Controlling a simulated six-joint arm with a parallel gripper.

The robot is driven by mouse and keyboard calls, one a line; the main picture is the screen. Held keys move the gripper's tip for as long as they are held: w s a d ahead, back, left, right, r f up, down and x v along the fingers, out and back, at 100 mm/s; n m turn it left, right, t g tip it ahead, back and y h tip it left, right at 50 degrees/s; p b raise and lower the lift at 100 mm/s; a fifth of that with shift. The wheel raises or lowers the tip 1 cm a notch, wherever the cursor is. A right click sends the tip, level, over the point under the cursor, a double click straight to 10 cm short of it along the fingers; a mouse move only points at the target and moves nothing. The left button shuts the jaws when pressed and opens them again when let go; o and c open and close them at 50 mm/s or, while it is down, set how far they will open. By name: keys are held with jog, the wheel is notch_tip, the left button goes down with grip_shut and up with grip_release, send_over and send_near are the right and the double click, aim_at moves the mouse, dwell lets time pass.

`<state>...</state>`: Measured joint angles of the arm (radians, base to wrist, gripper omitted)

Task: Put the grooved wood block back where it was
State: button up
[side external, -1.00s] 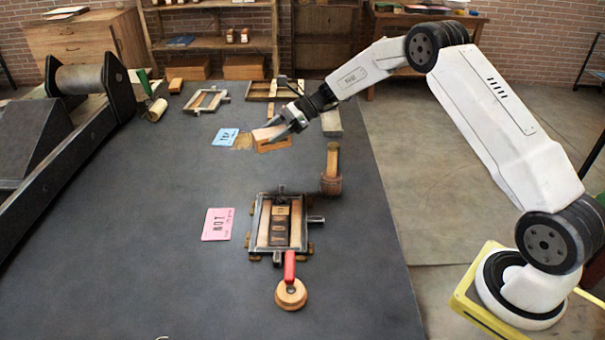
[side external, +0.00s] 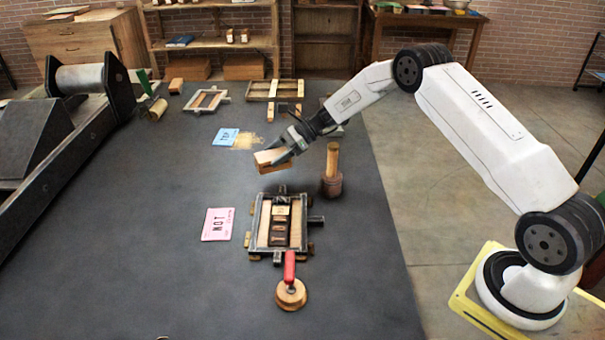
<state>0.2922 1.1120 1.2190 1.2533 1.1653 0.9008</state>
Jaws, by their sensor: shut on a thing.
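My gripper (side external: 284,152) is shut on a light wood block (side external: 270,165) with an orange-brown side, which I take to be the grooved wood block. It is held just beyond the metal frame, seemingly a little above the dark table top. Its groove is too small to make out. A pale tan patch (side external: 247,141) lies on the table just behind and left of the block, beside a blue card (side external: 225,137).
The metal frame with letter blocks (side external: 280,226) is in front of my gripper, with a red-handled round tool (side external: 290,292) before it. A wooden mallet (side external: 332,170) stands to the right. A pink card (side external: 218,224) lies left. Empty frames (side external: 207,101) lie farther back. The table's left middle is clear.

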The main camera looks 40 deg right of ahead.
jog(key=shift+f, duration=1.55)
jog(key=shift+f, duration=0.15)
jog(key=o, duration=1.3)
jog(key=shift+c, duration=0.2)
jog(key=v, duration=1.2)
jog(key=shift+d, duration=0.1)
